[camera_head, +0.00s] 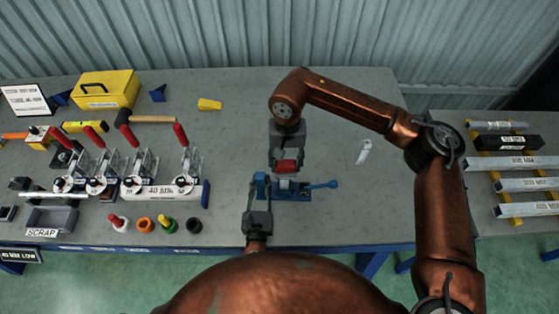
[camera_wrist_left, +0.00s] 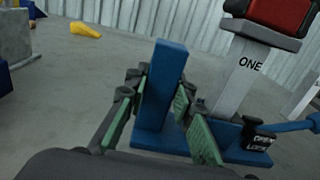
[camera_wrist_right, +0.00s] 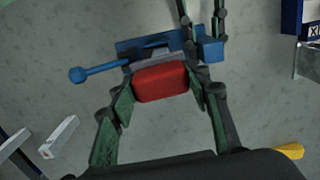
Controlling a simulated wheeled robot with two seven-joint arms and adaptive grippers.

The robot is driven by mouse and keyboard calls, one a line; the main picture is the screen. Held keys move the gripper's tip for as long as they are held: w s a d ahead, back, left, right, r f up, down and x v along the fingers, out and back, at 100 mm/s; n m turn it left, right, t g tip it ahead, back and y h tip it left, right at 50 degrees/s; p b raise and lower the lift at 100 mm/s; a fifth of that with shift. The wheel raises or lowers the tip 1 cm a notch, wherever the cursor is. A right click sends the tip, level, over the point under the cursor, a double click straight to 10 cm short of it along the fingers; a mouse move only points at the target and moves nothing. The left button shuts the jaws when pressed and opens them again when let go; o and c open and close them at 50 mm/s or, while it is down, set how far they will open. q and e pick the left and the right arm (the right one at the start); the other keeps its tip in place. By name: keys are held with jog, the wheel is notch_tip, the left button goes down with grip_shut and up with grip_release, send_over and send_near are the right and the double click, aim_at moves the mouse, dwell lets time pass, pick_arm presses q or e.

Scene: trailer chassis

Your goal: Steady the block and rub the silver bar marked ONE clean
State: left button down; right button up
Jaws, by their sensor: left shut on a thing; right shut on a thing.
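The silver bar marked ONE (camera_wrist_left: 243,80) stands upright in a blue clamp block (camera_head: 291,193) with a blue handle. My left gripper (camera_head: 259,192) is shut on the blue upright end (camera_wrist_left: 163,88) of that block, one finger on each side. My right gripper (camera_head: 287,161) points down and is shut on a red block (camera_wrist_right: 160,84) with a grey underside. In the left wrist view, the red block's grey underside (camera_wrist_left: 262,34) is at the bar's top end and appears to touch it. The bar's top face is hidden under it.
Several red-handled toggle clamps (camera_head: 131,181), a scrap bin (camera_head: 51,219) and small coloured pieces lie to the left. A small silver piece (camera_head: 364,151) lies right of the block. Several bars rest on a rack (camera_head: 490,170) at far right. The bench behind the block is mostly clear.

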jog(key=shift+d, duration=0.9)
jog(key=shift+a, duration=1.9)
jog(key=shift+w+a+r, duration=0.1)
jog(key=shift+a, duration=0.05)
jog(key=shift+r, duration=4.05)
pick_arm(q)
jog(key=c, duration=1.3)
grip_release()
